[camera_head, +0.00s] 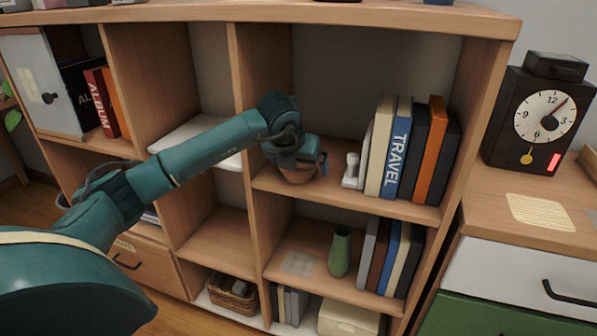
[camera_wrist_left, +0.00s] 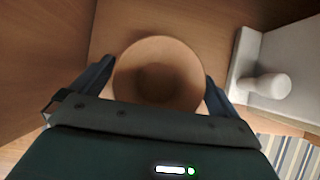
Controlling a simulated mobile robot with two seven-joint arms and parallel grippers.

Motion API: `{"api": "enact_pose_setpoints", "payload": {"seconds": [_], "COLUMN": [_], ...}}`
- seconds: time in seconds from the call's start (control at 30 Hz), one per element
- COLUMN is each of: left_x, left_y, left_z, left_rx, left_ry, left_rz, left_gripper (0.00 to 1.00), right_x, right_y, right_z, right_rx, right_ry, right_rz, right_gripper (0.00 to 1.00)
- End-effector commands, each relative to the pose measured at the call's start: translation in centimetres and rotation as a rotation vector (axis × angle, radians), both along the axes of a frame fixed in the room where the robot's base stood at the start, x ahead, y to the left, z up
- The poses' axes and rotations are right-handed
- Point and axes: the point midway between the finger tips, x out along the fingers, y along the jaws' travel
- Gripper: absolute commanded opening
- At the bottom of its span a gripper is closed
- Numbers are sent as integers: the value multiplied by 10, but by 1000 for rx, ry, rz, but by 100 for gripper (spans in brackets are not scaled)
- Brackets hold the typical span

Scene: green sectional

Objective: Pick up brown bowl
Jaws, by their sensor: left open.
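The brown bowl (camera_head: 298,174) sits on the upper right shelf of the wooden bookcase, partly hidden by my left gripper (camera_head: 312,166) in the head view. In the left wrist view the bowl (camera_wrist_left: 158,74) lies between the two open fingers of my left gripper (camera_wrist_left: 157,84), with one dark finger on each side of it. The gripper body hides the bowl's near edge. I cannot tell whether the fingers touch the bowl. My right gripper is not in view.
A white bookend (camera_head: 351,172) stands right of the bowl, beside a row of books (camera_head: 398,148). A vertical divider (camera_head: 238,75) is close on the left. The shelf board (camera_head: 390,207) is bare in front of the books. A green vase (camera_head: 341,250) stands one shelf below.

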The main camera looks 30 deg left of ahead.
Motion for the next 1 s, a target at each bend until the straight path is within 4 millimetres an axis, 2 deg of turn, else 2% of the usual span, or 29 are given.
{"api": "enact_pose_setpoints", "payload": {"seconds": [0.17,0.63,0.87,1.0], "left_x": [0,0,0,1], "left_y": [0,0,0,0], "left_z": [0,0,2,18], "left_rx": [0,0,0,-1], "left_ry": [0,0,-1,-4], "left_rz": [0,0,0,0], "left_gripper": [100,63,63,63], "right_x": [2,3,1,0], "right_y": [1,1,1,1], "right_z": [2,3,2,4], "right_rx": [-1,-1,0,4], "right_ry": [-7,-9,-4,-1], "right_rz": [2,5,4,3], "right_gripper": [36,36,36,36]}}
